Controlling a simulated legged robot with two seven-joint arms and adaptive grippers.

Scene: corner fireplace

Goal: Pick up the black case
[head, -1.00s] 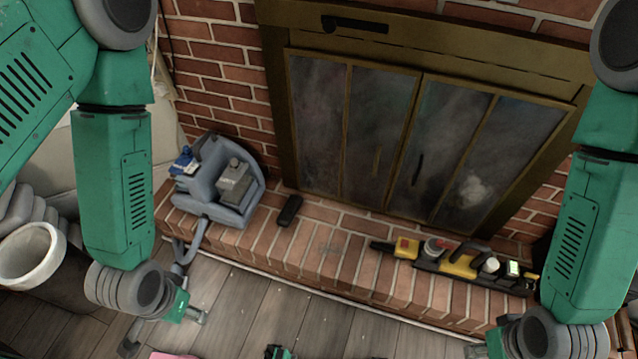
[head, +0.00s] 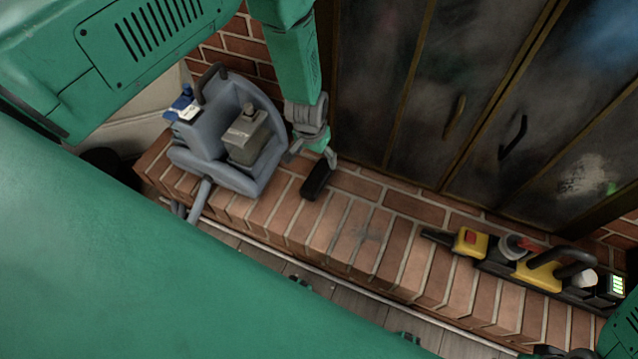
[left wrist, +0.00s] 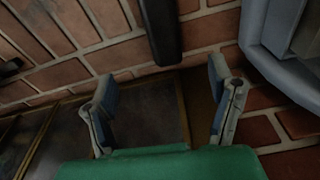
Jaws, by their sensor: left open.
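The black case (head: 317,180) lies on the brick hearth, between the grey machine and the yellow and black tool. My left gripper (head: 316,158) comes down from above, close to the case's far end in the head view. In the left wrist view the case (left wrist: 162,30) is at the top middle, ahead of and between the two spread fingers of my left gripper (left wrist: 164,100). The fingers are open and empty, and the near end of the case lies just beyond the fingertips. My right gripper is not clearly in view.
A grey machine (head: 205,152) stands on the brick hearth (head: 345,235), close to the left of the case. The glass fireplace doors (head: 385,80) rise behind. A yellow and black tool (head: 545,272) lies to the right. Bare brick lies between the tool and the case.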

